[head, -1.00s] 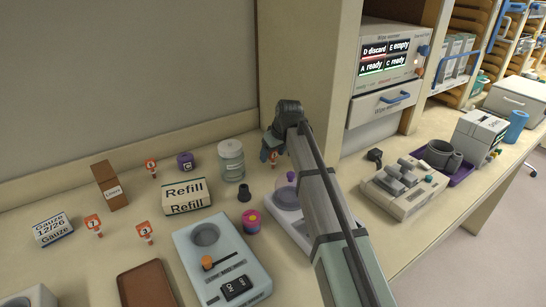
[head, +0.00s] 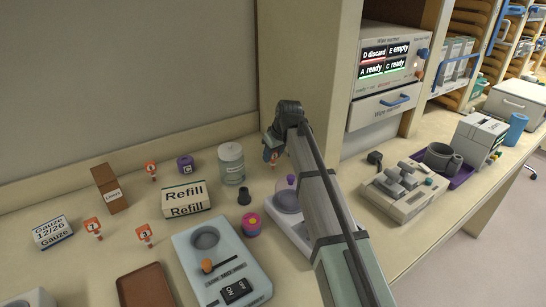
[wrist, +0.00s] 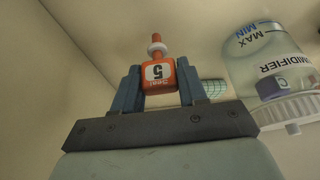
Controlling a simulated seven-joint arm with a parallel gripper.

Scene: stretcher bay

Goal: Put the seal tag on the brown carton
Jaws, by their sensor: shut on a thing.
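The brown carton (head: 107,186) stands upright at the left rear of the counter in the head view, with a white label on its front. My gripper (head: 270,152) is well to the right of it, beside the cream pillar. In the wrist view my gripper (wrist: 158,80) is shut on an orange seal tag (wrist: 157,72) marked 5, with a white and orange knob. The tag is clear of the counter. In the head view the held tag is small and partly hidden by my gripper.
A refill box (head: 186,197), a purple-topped pot (head: 186,163) and a clear jar (head: 231,163) stand between carton and gripper. A gauze box (head: 53,232) is left.

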